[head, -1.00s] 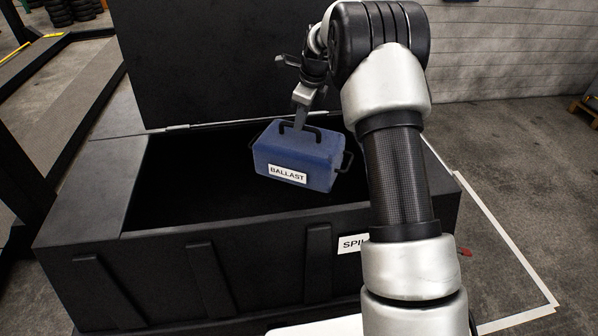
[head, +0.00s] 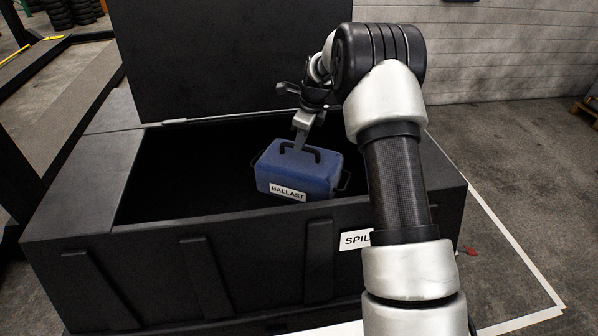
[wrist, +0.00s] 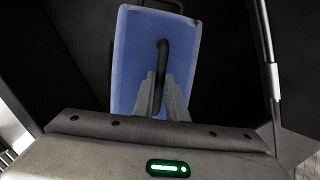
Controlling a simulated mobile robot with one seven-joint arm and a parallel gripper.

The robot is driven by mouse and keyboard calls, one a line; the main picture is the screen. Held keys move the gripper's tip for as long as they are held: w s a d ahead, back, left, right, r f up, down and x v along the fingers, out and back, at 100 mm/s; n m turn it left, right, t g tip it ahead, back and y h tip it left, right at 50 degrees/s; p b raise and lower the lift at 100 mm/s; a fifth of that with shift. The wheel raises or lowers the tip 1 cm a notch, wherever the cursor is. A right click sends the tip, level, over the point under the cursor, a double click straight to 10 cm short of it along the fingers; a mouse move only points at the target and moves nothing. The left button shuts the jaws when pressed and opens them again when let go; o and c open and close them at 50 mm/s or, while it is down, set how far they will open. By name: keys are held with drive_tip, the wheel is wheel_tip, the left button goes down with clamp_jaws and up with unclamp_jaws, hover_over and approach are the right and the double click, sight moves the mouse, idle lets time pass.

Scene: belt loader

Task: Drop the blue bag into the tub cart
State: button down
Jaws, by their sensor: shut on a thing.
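The blue bag (head: 297,172) is box-shaped, with black handles and a white BALLAST label. My gripper (head: 303,128) is shut on its top handle and holds it over the opening of the black tub cart (head: 150,262). The bag's lower part is inside the opening, below the rim line in the head view; its gap to the floor of the tub is hidden. In the wrist view the bag (wrist: 150,60) hangs below my gripper (wrist: 160,85), whose fingers close around the black handle.
The tub's raised black lid (head: 230,60) stands behind the opening. A white SPILL label (head: 355,239) is on the front wall, partly hidden by my arm. Tyres (head: 72,10) stand at the far left. A pallet (head: 584,112) lies at the right edge.

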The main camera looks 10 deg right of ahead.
drive_tip(key=shift+w, duration=0.15)
drive_tip(key=c, duration=1.7)
unclamp_jaws()
drive_tip(key=shift+s+f, duration=0.25)
drive_tip(key=shift+f, duration=0.05)
drive_tip(key=v, duration=1.7)
drive_tip(key=shift+r+b, duration=0.3)
drive_tip(key=shift+r, duration=0.15)
